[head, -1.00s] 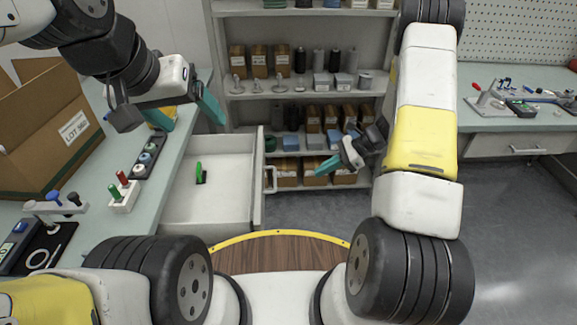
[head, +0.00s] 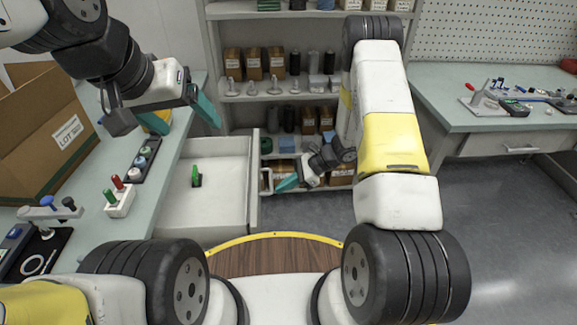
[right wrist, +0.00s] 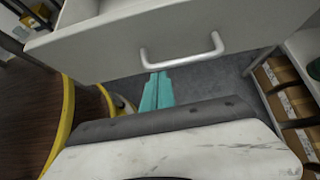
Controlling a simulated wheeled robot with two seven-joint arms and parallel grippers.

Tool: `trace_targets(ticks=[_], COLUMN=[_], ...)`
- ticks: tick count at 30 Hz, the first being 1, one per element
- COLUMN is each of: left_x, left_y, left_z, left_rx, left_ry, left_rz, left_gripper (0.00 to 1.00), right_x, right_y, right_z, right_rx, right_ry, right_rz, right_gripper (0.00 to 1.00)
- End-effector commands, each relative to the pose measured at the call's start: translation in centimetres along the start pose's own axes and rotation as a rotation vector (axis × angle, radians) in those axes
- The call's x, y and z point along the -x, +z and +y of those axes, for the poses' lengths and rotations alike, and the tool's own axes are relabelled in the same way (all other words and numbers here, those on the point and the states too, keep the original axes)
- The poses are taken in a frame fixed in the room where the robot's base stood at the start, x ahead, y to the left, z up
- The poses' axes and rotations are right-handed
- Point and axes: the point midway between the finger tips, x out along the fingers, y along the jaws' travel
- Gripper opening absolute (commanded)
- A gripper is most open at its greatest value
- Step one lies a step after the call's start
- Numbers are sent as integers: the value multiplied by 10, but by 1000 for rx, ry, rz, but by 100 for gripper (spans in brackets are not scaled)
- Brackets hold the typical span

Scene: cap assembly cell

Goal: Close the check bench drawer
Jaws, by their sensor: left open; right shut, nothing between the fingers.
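The white drawer (head: 205,212) of the left bench stands pulled out, with a green object (head: 196,177) inside. Its front panel (head: 254,190) carries a bar handle (head: 267,181). In the right wrist view the handle (right wrist: 183,50) runs across the drawer front (right wrist: 120,45). My right gripper (head: 279,187) is shut and empty just outside the drawer front. Its teal fingertips (right wrist: 157,82) show beyond the handle's lower edge; I cannot tell whether they touch it. My left gripper (head: 185,115) is open and empty above the left bench's edge.
The left bench (head: 95,215) holds a cardboard box (head: 45,140), a red-green button block (head: 119,198) and a dark tray (head: 147,158). Shelves with cartons (head: 275,62) stand behind. The right bench (head: 440,100) has a closed drawer (head: 515,148). Grey floor (head: 510,230) is open at right.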

Motion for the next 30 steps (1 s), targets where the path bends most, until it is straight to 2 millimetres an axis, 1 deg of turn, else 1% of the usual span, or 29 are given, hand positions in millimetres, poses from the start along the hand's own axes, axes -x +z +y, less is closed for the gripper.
trace_targets(ticks=[11,17,20,23,30], left_x=[0,0,0,0,0], left_y=[0,0,0,0,0], left_z=[0,0,0,0,0], left_rx=[0,0,0,0,0], left_ry=[0,0,0,0,0], left_rz=[0,0,0,0,0], left_gripper=[80,80,80,80,80], right_x=[-1,-9,-20,-36,-86], right_y=[1,8,17,30,72], right_z=[0,0,0,0,1], right_rx=[0,0,1,2,2], right_ry=[-1,-1,1,2,3], right_rz=[0,0,-1,-2,-3], right_gripper=[0,0,0,0,0])
